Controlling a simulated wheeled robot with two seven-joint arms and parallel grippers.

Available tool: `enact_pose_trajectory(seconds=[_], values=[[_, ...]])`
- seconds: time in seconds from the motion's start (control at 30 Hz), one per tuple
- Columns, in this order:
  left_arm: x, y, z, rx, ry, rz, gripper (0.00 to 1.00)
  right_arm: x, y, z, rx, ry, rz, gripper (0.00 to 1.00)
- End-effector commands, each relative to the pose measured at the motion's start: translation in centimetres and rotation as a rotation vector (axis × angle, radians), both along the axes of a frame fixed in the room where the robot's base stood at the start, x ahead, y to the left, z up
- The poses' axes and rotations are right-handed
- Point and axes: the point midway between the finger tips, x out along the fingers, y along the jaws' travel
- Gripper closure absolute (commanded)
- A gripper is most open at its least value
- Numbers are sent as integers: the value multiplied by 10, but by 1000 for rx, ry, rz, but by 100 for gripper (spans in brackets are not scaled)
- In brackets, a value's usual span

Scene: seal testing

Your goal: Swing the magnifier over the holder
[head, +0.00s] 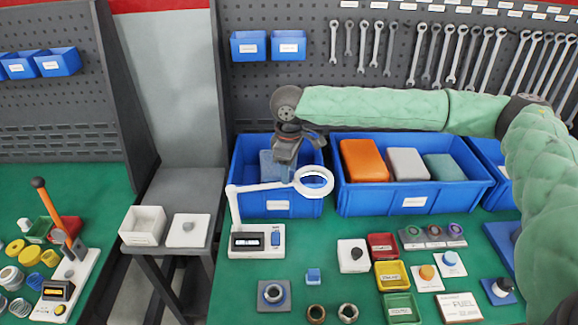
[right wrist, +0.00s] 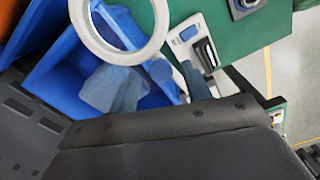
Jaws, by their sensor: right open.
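The magnifier has a white ring (head: 314,181) on a thin white arm (head: 262,187) that rises from a white base with a dark display (head: 257,241). In the right wrist view the ring (right wrist: 161,27) is large at the top. A grey square block with a round seat, seemingly the holder (head: 274,308), lies on the green table below the base; the ring is up and right of it, not above it. My right gripper (head: 296,152) is open over the left blue bin, just behind and above the ring, apparently not touching it. My left gripper is out of view.
The left blue bin (head: 283,207) holds a grey-blue cloth (right wrist: 113,90). A wider bin (head: 368,200) with coloured blocks stands right of it. Small trays, sockets and a blue cube (head: 313,275) lie on the table (head: 235,285). A pegboard (head: 300,85) with wrenches stands behind.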

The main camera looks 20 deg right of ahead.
Motion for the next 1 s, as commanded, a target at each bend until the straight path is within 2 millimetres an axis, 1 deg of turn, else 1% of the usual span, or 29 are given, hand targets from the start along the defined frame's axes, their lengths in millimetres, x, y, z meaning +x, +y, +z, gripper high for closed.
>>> enact_pose_trajectory(seconds=[0.13,0.33,0.37,0.5,0.6,0.83,1.0], values=[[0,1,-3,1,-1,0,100,0,0,-4,-1,-1,0,52],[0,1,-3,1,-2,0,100,0,0,-5,-1,-1,0,52],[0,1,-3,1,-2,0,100,0,0,-5,-1,-1,0,55],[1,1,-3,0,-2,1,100,0,0,-5,-1,-1,0,83],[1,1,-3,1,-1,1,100,0,0,-4,-1,-1,0,100],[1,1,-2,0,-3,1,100,1,3,-4,-1,-1,-1,100],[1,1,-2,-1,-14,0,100,4,17,-3,0,0,-6,100]])
